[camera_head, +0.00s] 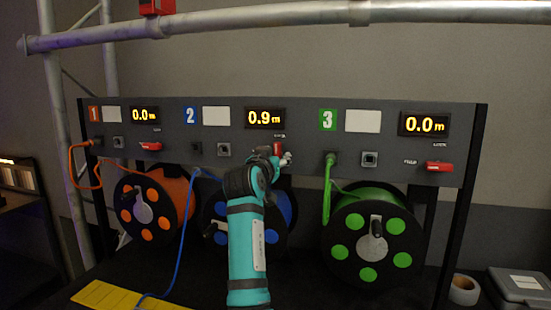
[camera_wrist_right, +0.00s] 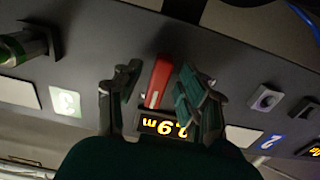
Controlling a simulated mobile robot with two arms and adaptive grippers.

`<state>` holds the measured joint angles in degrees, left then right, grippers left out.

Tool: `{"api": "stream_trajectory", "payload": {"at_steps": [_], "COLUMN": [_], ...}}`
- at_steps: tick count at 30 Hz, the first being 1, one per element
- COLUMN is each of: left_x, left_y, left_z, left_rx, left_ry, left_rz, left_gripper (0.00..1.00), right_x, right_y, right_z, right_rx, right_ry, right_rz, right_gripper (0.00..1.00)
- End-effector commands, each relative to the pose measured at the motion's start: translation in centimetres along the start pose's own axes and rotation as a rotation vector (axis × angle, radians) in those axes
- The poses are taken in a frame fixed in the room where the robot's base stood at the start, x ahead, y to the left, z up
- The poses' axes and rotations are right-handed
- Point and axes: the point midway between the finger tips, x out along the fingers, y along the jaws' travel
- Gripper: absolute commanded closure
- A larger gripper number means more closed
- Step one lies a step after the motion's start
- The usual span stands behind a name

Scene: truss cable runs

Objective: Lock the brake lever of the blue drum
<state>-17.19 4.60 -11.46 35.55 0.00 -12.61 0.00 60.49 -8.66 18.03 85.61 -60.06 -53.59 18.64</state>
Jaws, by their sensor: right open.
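The blue drum (camera_head: 285,208) sits below the middle section of the panel, mostly hidden behind my right arm. Its red brake lever (camera_head: 277,148) stands upright under the 0.9 m display (camera_head: 265,118). The outer two red levers lie sideways. My right gripper (camera_head: 283,158) is at the lever, open. In the right wrist view, the red lever (camera_wrist_right: 158,83) shows between the two spread fingers (camera_wrist_right: 160,92), with gaps on both sides; contact is not visible. My left gripper is not in view.
The orange drum (camera_head: 150,205) is at left and the green drum (camera_head: 372,240) at right, under the dark panel (camera_head: 300,155). A blue cable (camera_head: 184,240) hangs left of my arm. A metal truss tube (camera_head: 270,18) crosses above. A yellow plate (camera_head: 120,296) lies at front left.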

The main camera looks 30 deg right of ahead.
Motion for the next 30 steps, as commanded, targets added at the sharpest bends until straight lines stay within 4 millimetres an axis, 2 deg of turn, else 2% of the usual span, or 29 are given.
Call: {"api": "stream_trajectory", "payload": {"at_steps": [5, 15, 18, 30], "left_x": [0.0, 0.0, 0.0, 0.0], "left_y": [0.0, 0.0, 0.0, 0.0], "left_z": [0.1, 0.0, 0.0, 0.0], "left_rx": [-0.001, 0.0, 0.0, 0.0], "left_ry": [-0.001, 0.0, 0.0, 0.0], "left_rz": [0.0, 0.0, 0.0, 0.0], "left_gripper": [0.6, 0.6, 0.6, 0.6], "right_x": [-0.5, -5.9, -6.9, -7.5], "right_y": [0.0, -0.1, -0.1, 0.0], "right_z": [-0.1, 0.0, 0.1, 0.0], "right_rx": [0.0, 0.0, 0.0, 0.0], "right_ry": [0.002, 0.0, 0.0, 0.0], "right_rz": [0.0, -0.002, -0.001, 0.0], "right_gripper": [0.6, 0.6, 0.6, 0.6]}}
